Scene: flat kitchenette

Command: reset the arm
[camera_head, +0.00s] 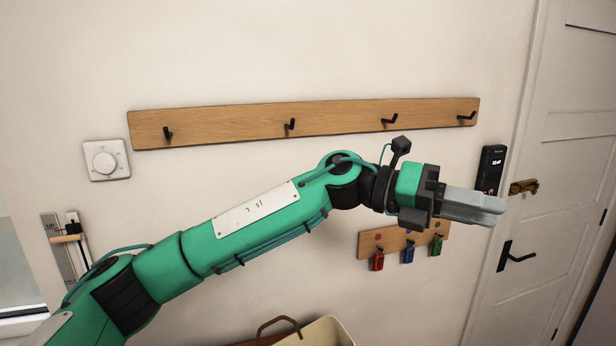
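My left arm is green and black, reaches in from the lower left and stretches across the wall to the right. My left gripper (476,206) is at its end, in front of the wall and close to the door's left edge in the picture. Its two grey fingers point right and lie against each other with no visible gap. Nothing shows between them. My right gripper is not in view.
A wooden rail (340,116) with black hooks spans the wall above my arm. A small key board (394,241) with red, blue and green tags hangs below the gripper. A black keypad (491,168) and white door (560,170) are at right. A beige bag (330,333) is below.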

